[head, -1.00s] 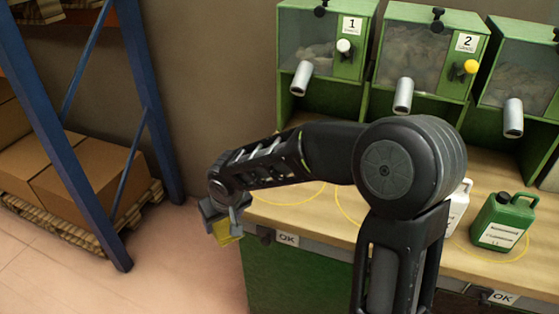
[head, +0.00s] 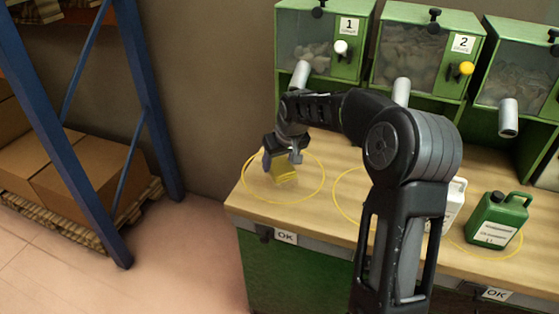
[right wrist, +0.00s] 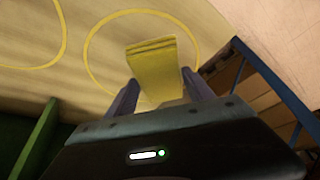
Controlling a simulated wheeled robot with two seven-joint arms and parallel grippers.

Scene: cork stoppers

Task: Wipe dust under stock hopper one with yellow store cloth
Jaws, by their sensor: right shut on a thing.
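My right gripper (head: 283,158) is shut on the yellow cloth (head: 284,173), which hangs folded below its fingers. The cloth also shows between the fingers in the right wrist view (right wrist: 153,62). It is over the left yellow ring marked on the wooden bench top (head: 235,203), below hopper one (head: 318,50). Whether the cloth touches the wood I cannot tell. Hopper one is green with a clear front, a "1" label and a grey spout (head: 300,74). I cannot make out any dust in the ring. My left gripper is not in view.
Hopper two (head: 412,50), with a yellow knob, stands to the right, and a third hopper (head: 515,75) beyond it. A green canister (head: 497,222) and a partly hidden white bottle (head: 457,203) stand on the bench. A blue rack (head: 88,150) with cardboard boxes is at the left.

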